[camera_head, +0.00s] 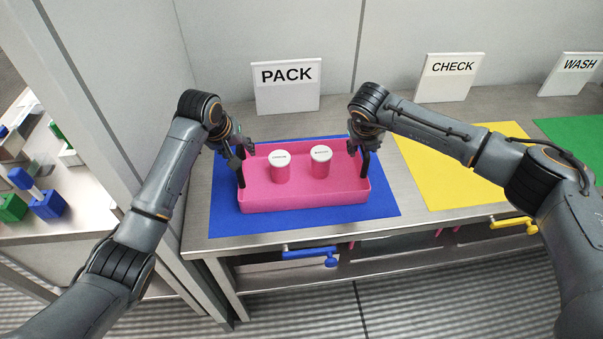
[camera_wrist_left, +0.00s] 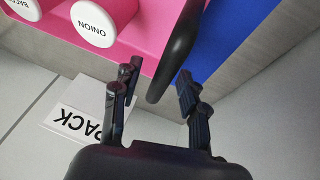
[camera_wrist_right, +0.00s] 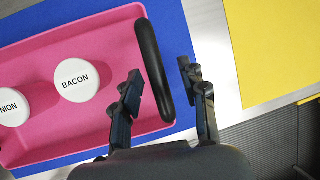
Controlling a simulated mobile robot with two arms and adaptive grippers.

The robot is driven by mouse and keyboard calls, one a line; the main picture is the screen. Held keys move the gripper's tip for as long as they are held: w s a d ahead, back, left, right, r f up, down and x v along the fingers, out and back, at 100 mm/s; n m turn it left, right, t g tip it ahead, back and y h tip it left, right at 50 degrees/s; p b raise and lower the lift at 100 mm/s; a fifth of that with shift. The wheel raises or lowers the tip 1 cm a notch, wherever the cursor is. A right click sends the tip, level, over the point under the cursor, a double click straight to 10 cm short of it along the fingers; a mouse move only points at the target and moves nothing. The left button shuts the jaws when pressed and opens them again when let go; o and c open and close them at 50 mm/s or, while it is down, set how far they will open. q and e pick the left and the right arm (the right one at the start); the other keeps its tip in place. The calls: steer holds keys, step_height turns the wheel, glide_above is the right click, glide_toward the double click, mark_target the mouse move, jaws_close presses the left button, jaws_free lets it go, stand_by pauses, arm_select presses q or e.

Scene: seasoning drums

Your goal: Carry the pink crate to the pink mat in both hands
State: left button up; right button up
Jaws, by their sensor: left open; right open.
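The pink crate (camera_head: 305,199) stands level on a blue mat (camera_head: 372,211) on the bench. It holds two white-lidded pink drums, ONION (camera_head: 280,168) and BACON (camera_head: 321,162). Black handles rise at its left end (camera_head: 241,177) and right end (camera_head: 366,163). My left gripper (camera_head: 242,151) is open at the left handle; in the left wrist view that handle (camera_wrist_left: 178,48) passes between its fingers. My right gripper (camera_head: 366,142) is open at the right handle; in the right wrist view that handle (camera_wrist_right: 152,68) lies between its fingers. I see no pink mat.
A PACK sign (camera_head: 287,87) stands behind the crate. A yellow mat (camera_head: 430,180) by the CHECK sign (camera_head: 449,77) and a green mat (camera_head: 575,135) by the WASH sign (camera_head: 570,74) lie to the right. A wall panel (camera_head: 135,90) rises at left.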

arm_select(q)
jaws_close()
arm_select(e)
jaws_close()
arm_select(q)
steer(key=shift+r, duration=0.2)
arm_select(e)
steer(key=shift+r, duration=0.15)
